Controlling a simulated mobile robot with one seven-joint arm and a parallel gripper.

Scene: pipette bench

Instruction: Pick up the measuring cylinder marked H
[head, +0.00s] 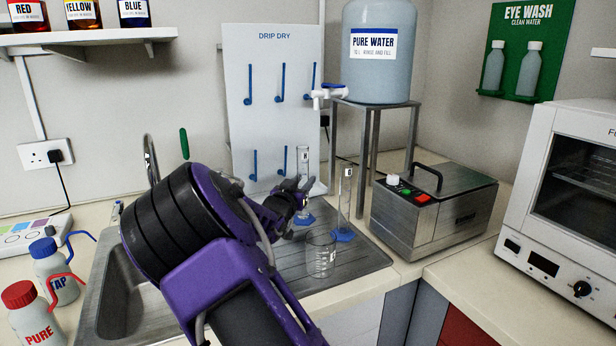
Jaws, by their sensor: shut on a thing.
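Two clear measuring cylinders with blue bases stand at the right of the draining board. The left measuring cylinder (303,158) has a small dark letter near its top that I cannot read for sure. My gripper (300,190) is at its middle, shut on it, and partly hides it. Its blue base (306,219) shows below the fingers, at or just above the board. The right measuring cylinder (345,195) stands upright, close to the right of my gripper, and its mark is also too small to read.
A glass beaker (320,258) stands in front of the cylinders on the draining board (365,263). A metal stand (375,103) with a water tank (380,70) is behind. A steel bath (432,215) is at the right. The peg board (275,85) rises behind the gripper.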

